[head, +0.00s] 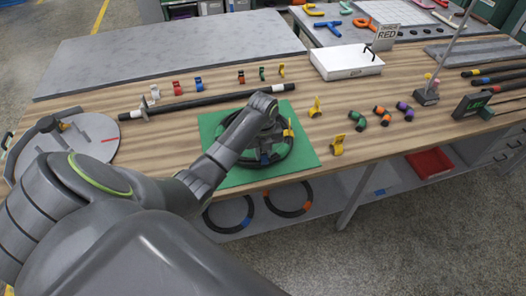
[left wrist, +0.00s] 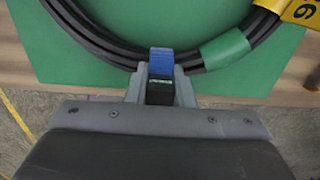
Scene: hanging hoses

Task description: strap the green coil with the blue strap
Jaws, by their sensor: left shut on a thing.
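The coil of black hose (head: 288,150) lies on a green mat (head: 304,160) near the bench's front edge. In the left wrist view, the coil (left wrist: 92,36) has a green sleeve (left wrist: 225,50) and a yellow tag (left wrist: 301,11). The blue strap (left wrist: 161,62) is at the coil's near side, upright across the hose. I cannot tell whether it closes all the way round. My left gripper (left wrist: 160,86) is shut on the blue strap's lower end. In the head view my left gripper (head: 265,150) is over the coil, partly hidden by my wrist. My right gripper is out of view.
Yellow clips (head: 337,145) and coloured curved pieces (head: 381,115) lie right of the mat. A black rod (head: 205,101) lies behind it. A white tray (head: 345,62) stands at the back. A grey round plate (head: 88,138) is at the left. Coils (head: 289,199) lie on the shelf below.

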